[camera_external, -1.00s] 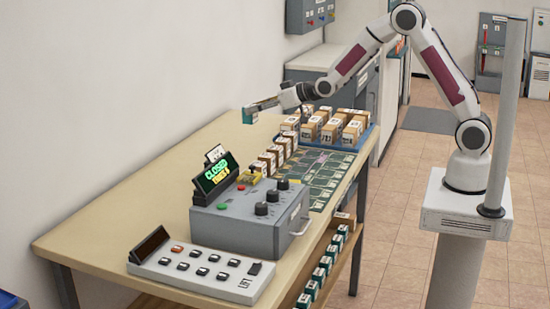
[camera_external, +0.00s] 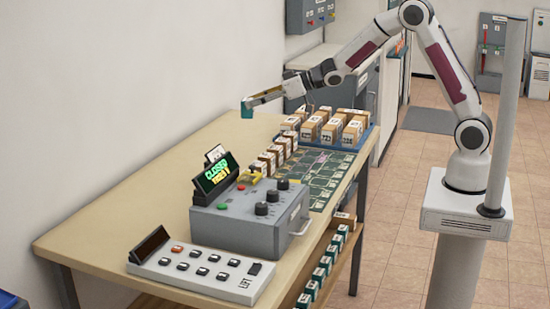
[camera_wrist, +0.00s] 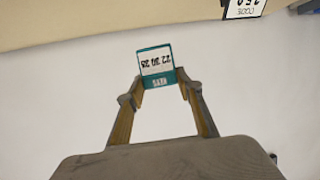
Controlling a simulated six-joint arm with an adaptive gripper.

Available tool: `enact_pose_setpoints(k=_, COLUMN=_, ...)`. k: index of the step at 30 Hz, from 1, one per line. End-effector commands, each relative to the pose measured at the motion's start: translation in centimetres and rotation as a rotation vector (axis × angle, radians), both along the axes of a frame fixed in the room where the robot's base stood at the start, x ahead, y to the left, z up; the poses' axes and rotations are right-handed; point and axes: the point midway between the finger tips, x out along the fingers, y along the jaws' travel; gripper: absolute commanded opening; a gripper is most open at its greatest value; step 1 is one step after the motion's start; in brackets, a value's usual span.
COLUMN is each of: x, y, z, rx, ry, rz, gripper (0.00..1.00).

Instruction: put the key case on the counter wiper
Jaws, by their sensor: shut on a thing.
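My gripper (camera_external: 262,100) is shut on a small teal case (camera_external: 247,108) with a white label, held in the air above the far left edge of the table. In the wrist view my gripper (camera_wrist: 160,88) has the teal case (camera_wrist: 155,62) between its fingertips, with upside-down printing on the label. I cannot confirm that this is the key case. I cannot pick out the counter wiper in either view.
The long table (camera_external: 130,190) carries a grey control box (camera_external: 250,222), a lit sign (camera_external: 216,175), a button panel (camera_external: 200,270), several brown parcels (camera_external: 310,130) in a blue tray and a dark green gridded mat (camera_external: 325,180). The table's left part is clear.

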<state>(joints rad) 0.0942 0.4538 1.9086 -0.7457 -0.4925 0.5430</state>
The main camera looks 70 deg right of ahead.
Motion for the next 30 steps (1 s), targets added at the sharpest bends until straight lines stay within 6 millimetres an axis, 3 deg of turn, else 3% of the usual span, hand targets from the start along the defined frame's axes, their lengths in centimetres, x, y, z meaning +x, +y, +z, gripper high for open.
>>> enact_pose_setpoints(k=17, x=-3.5, y=5.4, z=0.8, rx=0.0, ry=0.0, rz=0.29, gripper=0.12)
enact_pose_setpoints(k=23, x=-6.6, y=8.6, z=0.2, rx=0.001, ry=0.002, rz=0.464, gripper=0.12)
enact_pose_setpoints(k=30, x=-12.4, y=12.8, z=-1.5, rx=0.002, ry=0.004, rz=0.716, gripper=0.12)
